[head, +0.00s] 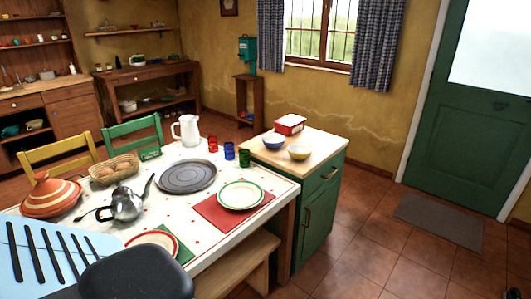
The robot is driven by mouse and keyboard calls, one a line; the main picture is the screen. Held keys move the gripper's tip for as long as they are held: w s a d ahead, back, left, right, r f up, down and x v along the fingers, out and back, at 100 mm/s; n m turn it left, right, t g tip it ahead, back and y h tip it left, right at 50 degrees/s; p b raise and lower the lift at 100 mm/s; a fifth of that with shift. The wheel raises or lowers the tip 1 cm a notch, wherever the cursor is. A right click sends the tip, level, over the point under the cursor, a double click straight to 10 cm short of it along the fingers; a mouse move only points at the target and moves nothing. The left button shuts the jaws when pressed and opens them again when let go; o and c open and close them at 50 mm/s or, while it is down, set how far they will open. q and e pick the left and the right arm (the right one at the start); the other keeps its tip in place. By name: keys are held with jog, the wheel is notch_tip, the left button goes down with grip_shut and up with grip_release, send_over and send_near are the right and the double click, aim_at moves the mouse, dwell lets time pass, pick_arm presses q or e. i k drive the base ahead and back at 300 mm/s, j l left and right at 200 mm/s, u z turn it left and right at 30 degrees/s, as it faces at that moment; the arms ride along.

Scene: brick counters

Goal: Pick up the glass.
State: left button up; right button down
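Three small coloured glasses stand upright in a row on the white table (140,222), near its far right side. They are a red glass (213,144), a blue glass (229,151) and a green glass (244,158). The frame does not show which one the task means. Neither of my grippers is in view.
Around the glasses are a white pitcher (187,130), a dark round platter (186,176) and a green-rimmed plate (241,195). A kettle (124,205), tagine (52,195) and egg basket (115,169) stand left.

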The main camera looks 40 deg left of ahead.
aim_at(244, 158)
jog(key=i, duration=2.35)
jog(key=u, duration=1.25)
